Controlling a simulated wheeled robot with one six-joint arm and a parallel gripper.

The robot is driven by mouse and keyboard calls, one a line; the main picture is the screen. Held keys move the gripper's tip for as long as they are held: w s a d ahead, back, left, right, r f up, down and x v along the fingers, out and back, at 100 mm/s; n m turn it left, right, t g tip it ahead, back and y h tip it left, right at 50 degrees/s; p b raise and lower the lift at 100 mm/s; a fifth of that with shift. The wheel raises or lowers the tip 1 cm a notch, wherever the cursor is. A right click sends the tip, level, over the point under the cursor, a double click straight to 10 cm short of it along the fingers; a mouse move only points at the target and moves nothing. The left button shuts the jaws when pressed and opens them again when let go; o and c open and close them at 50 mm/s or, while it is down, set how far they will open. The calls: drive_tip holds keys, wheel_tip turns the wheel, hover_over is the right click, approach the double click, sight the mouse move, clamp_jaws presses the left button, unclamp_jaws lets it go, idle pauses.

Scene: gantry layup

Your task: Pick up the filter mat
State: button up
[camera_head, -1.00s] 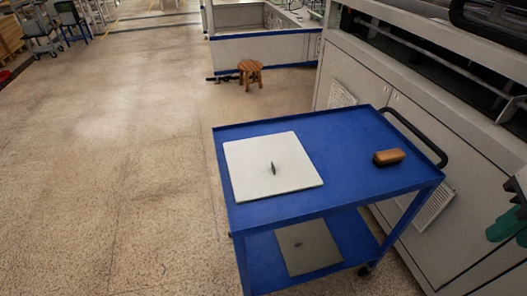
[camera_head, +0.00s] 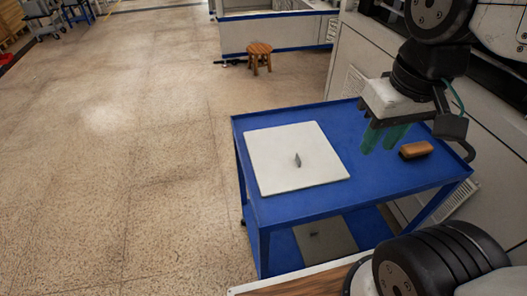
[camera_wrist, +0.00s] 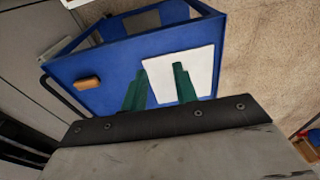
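A flat white square mat (camera_head: 290,140) with a small dark upright tab in its middle lies on the left part of the blue cart's (camera_head: 310,211) top shelf. A grey square mat (camera_head: 330,235) lies on the lower shelf, partly hidden by the top. I cannot tell which is the filter mat. My gripper (camera_head: 378,150) has green fingers and hangs over the right part of the cart, to the right of the white mat. In the wrist view, the fingers (camera_wrist: 160,70) are apart with nothing between them, and the white mat (camera_wrist: 202,68) shows beyond them.
A brown block (camera_head: 416,149) lies on the cart's top at the right, near my gripper; the wrist view shows it too (camera_wrist: 88,83). A large grey machine stands behind the cart. A wooden stool (camera_head: 259,55) stands farther back. The floor at left is clear.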

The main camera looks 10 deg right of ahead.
drive_tip(key=w+a+f, duration=0.1)
drive_tip(key=w+f, duration=0.2)
drive_tip(key=w, duration=0.5)
drive_tip(key=g, duration=0.1)
approach(297, 151)
drive_tip(key=s+a+r, duration=0.1)
drive_tip(key=s+a, duration=0.1)
drive_tip(key=s, duration=0.2)
drive_tip(key=f, duration=0.7)
drive_tip(key=shift+w+d+f, duration=0.15)
drive_tip(key=shift+w+d, duration=0.1)
drive_tip(key=shift+w, duration=0.15)
drive_tip(key=shift+f, duration=0.3)
drive_tip(key=shift+c, duration=0.3)
clamp_jaws()
